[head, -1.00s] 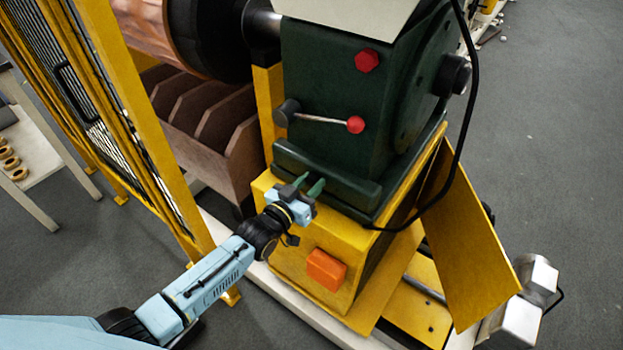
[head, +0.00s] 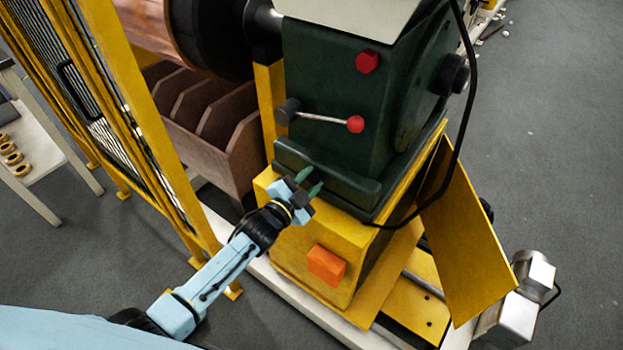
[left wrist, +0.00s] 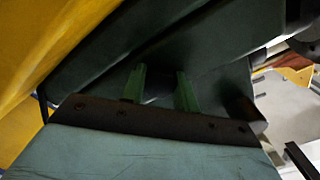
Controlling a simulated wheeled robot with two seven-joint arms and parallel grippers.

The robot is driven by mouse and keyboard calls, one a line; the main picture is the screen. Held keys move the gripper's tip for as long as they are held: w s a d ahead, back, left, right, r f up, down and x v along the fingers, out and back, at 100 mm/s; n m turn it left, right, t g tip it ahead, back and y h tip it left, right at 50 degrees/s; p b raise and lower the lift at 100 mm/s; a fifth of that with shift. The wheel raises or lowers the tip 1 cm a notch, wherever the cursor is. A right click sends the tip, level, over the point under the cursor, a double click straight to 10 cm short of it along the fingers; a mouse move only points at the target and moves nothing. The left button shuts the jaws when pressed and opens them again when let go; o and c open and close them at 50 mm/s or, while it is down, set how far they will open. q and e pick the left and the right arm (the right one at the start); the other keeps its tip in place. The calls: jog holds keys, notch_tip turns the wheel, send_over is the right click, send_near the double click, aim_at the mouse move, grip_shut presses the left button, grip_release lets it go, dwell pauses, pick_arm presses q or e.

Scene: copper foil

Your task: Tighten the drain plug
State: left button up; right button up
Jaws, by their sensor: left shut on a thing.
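The dark green machine housing (head: 330,105) stands on a yellow base, with a ledge (head: 335,178) along its lower edge. My left gripper (head: 309,182) is at the left part of this ledge, its green fingertips against the housing's lower front. In the left wrist view the two green fingers (left wrist: 160,90) point at the dark green surface with a narrow gap between them. The gripper is shut on the drain plug, which is too dark and covered to make out in either view. My right gripper is not in view.
An orange block (head: 326,265) sits on the yellow base below my gripper. A red-knobbed lever (head: 320,119) and a red knob (head: 367,62) are above it. A yellow mesh guard (head: 110,95) stands to the left. A black cable (head: 462,130) hangs at the right.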

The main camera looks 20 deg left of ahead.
pick_arm(q)
jog(key=m, duration=0.4)
jog(key=shift+m+b, duration=0.3)
jog(key=shift+b, duration=0.05)
jog(key=shift+m, duration=1.1)
jog(key=shift+m+b, duration=0.5)
jog(key=shift+m, duration=0.6)
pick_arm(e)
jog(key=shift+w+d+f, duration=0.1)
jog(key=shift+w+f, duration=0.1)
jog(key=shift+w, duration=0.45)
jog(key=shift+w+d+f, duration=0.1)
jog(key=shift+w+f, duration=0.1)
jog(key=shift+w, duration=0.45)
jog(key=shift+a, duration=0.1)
pick_arm(q)
jog(key=o, duration=1)
jog(key=shift+r, duration=0.1)
